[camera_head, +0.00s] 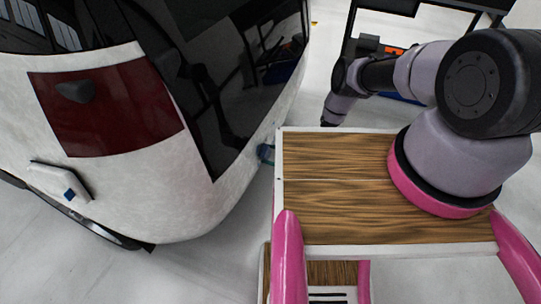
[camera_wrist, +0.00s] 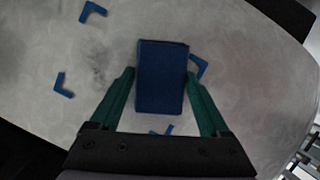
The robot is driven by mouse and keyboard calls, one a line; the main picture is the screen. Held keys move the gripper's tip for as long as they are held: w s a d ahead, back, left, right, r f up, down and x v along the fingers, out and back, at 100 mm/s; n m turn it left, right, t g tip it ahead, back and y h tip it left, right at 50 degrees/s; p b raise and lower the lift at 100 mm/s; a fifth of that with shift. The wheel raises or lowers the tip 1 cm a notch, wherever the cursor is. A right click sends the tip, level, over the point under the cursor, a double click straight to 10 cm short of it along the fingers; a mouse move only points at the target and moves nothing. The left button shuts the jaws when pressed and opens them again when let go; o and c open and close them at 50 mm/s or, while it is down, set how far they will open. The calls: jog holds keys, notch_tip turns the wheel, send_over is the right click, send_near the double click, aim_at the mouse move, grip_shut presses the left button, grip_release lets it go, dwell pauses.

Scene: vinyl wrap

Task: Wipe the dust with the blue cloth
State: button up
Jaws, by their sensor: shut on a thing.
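The blue cloth (camera_wrist: 162,60), a dark blue block-like pad, sits between the green fingers of my gripper (camera_wrist: 159,76) in the wrist view. The gripper is shut on it. The cloth is over the pale grey car surface; I cannot tell whether it touches. The dust (camera_wrist: 98,66) is a faint dark smudge on that surface, just left of the cloth. Blue corner marks (camera_wrist: 63,86) lie around this area, and one is partly hidden behind the cloth. In the head view, the fingers and cloth show only as a small blue-green shape (camera_head: 265,153) beside the car's edge.
The white car (camera_head: 225,195) with a red panel (camera_head: 108,108) and dark windows fills the left of the head view. My base stands close to its side. A dark-framed rack or cart (camera_head: 385,50) stands behind my arm. Pale floor lies open in front of the car.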

aim_at(264, 158)
jog(key=shift+w+d, duration=0.5)
jog(key=shift+w, duration=0.75)
jog(key=shift+w+d, duration=0.5)
jog(key=shift+w, duration=0.7)
jog(key=shift+w+d, duration=0.5)
jog(key=shift+w, duration=0.75)
jog(key=shift+r, duration=0.9)
jog(key=shift+s+a, duration=0.75)
jog(key=shift+s, duration=1.1)
jog(key=shift+s+a, duration=0.8)
jog(key=shift+s, duration=1)
jog(key=shift+s+a, duration=0.75)
jog(key=shift+s, duration=1.2)
jog(key=shift+r, duration=0.85)
jog(key=shift+w+d, duration=0.5)
jog(key=shift+w, duration=0.75)
jog(key=shift+w+d, duration=0.55)
jog(key=shift+w, duration=0.7)
jog(key=shift+w+d, duration=0.5)
jog(key=shift+w, duration=0.75)
jog(key=shift+w+d+r, duration=0.1)
jog(key=shift+w+d, duration=0.1)
jog(key=shift+w, duration=0.45)
jog(key=shift+w+d, duration=0.25)
jog(key=shift+w, duration=0.4)
jog(key=shift+w+d+r, duration=0.1)
jog(key=shift+w+d, duration=0.1)
jog(key=shift+w, duration=0.45)
